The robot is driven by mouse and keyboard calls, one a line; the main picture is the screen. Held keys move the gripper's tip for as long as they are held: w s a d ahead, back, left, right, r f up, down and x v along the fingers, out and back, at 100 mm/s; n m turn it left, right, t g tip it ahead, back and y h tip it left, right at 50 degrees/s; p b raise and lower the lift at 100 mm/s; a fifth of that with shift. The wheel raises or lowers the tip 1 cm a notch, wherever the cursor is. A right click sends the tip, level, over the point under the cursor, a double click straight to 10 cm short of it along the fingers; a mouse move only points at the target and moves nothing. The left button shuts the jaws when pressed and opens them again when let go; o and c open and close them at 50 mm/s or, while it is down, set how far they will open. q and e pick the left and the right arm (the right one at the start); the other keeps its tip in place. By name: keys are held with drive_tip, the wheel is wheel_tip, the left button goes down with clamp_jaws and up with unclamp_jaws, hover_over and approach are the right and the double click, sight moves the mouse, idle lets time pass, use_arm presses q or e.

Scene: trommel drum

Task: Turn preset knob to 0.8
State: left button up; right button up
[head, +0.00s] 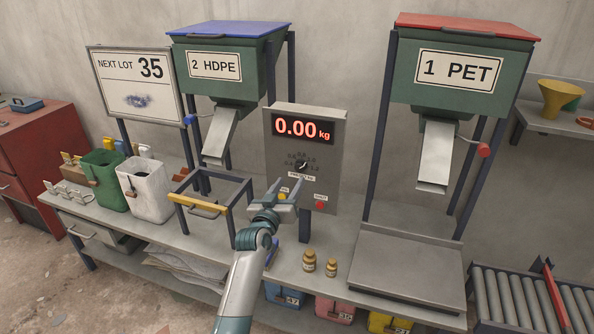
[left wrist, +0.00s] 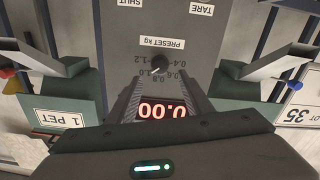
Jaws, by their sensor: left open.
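The preset knob (head: 301,165) is a small dark knob on the grey control panel (head: 333,150), below a red display (head: 303,129) reading 0.00 kg. In the left wrist view, which is upside down, the knob (left wrist: 159,64) sits by the PRESET kg label, with a number scale from about 0.4 to 1.2 around it. I cannot tell which number it points at. My left gripper (head: 288,190) is open and empty in front of the panel, below and apart from the knob. Its fingers (left wrist: 160,98) straddle the display in the wrist view. My right gripper is not in view.
A yellow button (head: 282,196) and a red button (head: 320,205) sit low on the panel. A yellow-fronted frame (head: 204,206) is to the left, and the PET hopper (head: 460,75) is to the right.

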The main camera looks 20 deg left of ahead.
sight(299, 169)
use_arm(q)
drive_tip(key=shift+w+d+p, duration=0.15)
drive_tip(key=shift+w+p, duration=0.3)
drive_tip(key=shift+w, duration=3.3)
drive_tip(key=c, duration=1.1)
